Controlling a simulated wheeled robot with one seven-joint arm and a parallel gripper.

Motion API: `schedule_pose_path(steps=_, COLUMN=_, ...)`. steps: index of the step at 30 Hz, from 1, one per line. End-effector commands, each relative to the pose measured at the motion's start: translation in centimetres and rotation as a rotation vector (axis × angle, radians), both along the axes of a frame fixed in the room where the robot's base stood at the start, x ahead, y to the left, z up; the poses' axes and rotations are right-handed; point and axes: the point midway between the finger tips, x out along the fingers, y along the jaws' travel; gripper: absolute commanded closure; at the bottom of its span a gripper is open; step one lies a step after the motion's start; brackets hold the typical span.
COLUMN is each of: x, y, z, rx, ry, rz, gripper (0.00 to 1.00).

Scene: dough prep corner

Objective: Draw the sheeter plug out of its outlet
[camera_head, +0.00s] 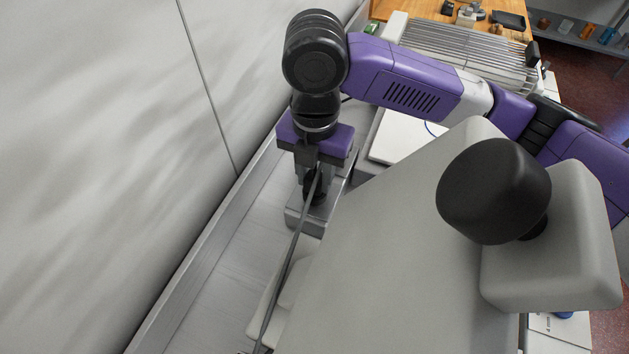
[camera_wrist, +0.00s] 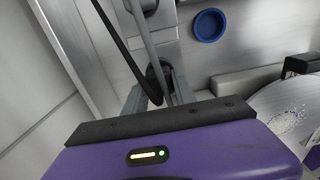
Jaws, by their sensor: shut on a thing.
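The sheeter plug (camera_head: 314,187) is a dark piece between the fingers of my gripper (camera_head: 315,182), which points down at it. The grey outlet box (camera_head: 303,221) stands on the bench just below, against the wall side. In the wrist view my gripper (camera_wrist: 160,92) has a finger on each side of the dark plug (camera_wrist: 156,72), shut on it. The grey box (camera_wrist: 180,50) lies beyond it. The fingers hide much of the plug, so I cannot tell how deep it sits. A cord (camera_head: 291,252) runs from the plug toward the picture's bottom.
A large pale machine housing with a black knob (camera_head: 494,190) stands close on the right. The wall (camera_head: 90,150) and a metal ledge (camera_head: 190,265) are close on the left. A blue round dish (camera_wrist: 210,25) and a floury round surface (camera_wrist: 285,112) show in the wrist view.

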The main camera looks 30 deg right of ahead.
Motion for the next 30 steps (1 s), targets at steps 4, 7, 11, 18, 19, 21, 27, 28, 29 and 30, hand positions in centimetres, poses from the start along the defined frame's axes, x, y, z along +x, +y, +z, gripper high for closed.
schedule_pose_path(steps=4, x=0.0, y=0.0, z=0.3, rx=0.0, ry=0.0, rz=0.0, gripper=1.0)
schedule_pose_path(steps=7, x=0.0, y=0.0, z=0.8, rx=0.0, ry=0.0, rz=0.0, gripper=1.0)
schedule_pose_path(steps=11, x=0.0, y=0.0, z=1.4, rx=0.0, ry=0.0, rz=0.0, gripper=1.0)
schedule_pose_path(steps=18, x=0.0, y=0.0, z=2.5, rx=-0.001, ry=0.001, rz=0.0, gripper=1.0)
schedule_pose_path(steps=19, x=0.0, y=0.0, z=2.5, rx=-0.001, ry=0.001, rz=0.0, gripper=1.0)
schedule_pose_path(steps=21, x=0.0, y=0.0, z=2.6, rx=-0.001, ry=0.001, rz=0.0, gripper=1.0)
schedule_pose_path(steps=27, x=0.0, y=0.0, z=2.5, rx=0.0, ry=0.0, rz=0.0, gripper=1.0)
schedule_pose_path(steps=28, x=0.0, y=0.0, z=2.5, rx=0.0, ry=0.0, rz=0.0, gripper=1.0)
schedule_pose_path(steps=29, x=0.0, y=0.0, z=2.6, rx=0.0, ry=0.0, rz=0.0, gripper=1.0)
schedule_pose_path(steps=30, x=0.0, y=0.0, z=2.6, rx=0.0, ry=0.0, rz=0.0, gripper=1.0)
